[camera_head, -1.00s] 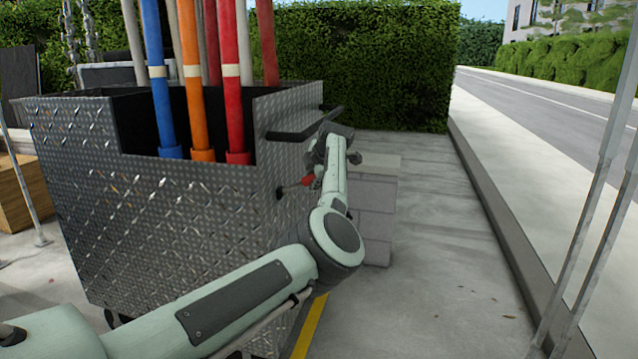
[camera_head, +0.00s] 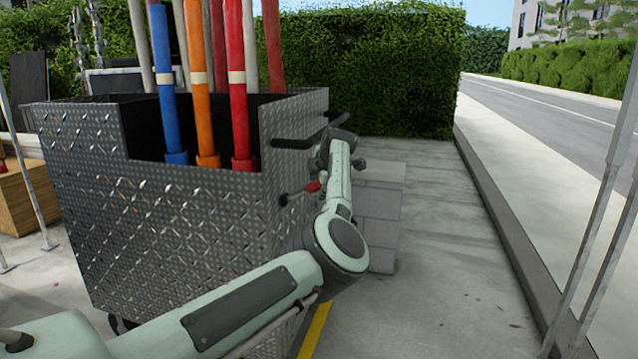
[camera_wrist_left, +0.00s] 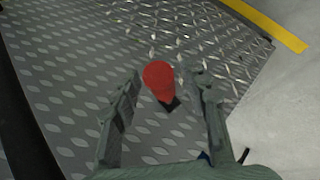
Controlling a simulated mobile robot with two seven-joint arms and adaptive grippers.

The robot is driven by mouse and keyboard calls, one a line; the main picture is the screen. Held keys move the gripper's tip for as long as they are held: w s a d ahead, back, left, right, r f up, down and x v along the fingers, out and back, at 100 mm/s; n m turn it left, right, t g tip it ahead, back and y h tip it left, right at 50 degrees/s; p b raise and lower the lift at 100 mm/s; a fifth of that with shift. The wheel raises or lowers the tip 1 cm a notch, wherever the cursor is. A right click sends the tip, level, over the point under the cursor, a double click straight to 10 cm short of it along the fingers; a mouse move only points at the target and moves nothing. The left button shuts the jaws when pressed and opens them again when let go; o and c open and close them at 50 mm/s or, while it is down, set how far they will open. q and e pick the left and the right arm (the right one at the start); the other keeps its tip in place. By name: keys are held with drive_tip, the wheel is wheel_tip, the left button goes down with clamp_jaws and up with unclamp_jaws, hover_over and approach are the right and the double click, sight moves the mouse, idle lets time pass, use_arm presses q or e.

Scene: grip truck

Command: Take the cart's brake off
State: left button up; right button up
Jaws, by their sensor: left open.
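The cart (camera_head: 165,225) is a diamond-plate metal box at the left of the head view. Its brake lever (camera_head: 299,194) has a red grip and sticks out from the cart's right side. In the left wrist view the red grip (camera_wrist_left: 159,80) shows between and just beyond the fingertips of my left gripper (camera_wrist_left: 165,85). The gripper is open, with a finger on each side of the red grip and gaps visible. In the head view the left gripper (camera_head: 325,160) is at the lever, partly hidden by my wrist. My right gripper is not in view.
Blue, orange and red poles (camera_head: 200,90) stand in the cart. A black handle (camera_head: 300,140) juts from the cart's upper right edge. A grey block stack (camera_head: 380,225) stands behind my arm. Pavement (camera_head: 450,260) to the right is clear up to the kerb, with metal poles (camera_head: 600,220) nearer.

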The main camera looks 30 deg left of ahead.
use_arm(q)
drive_tip(key=v, duration=1.2)
drive_tip(key=shift+f, duration=0.1)
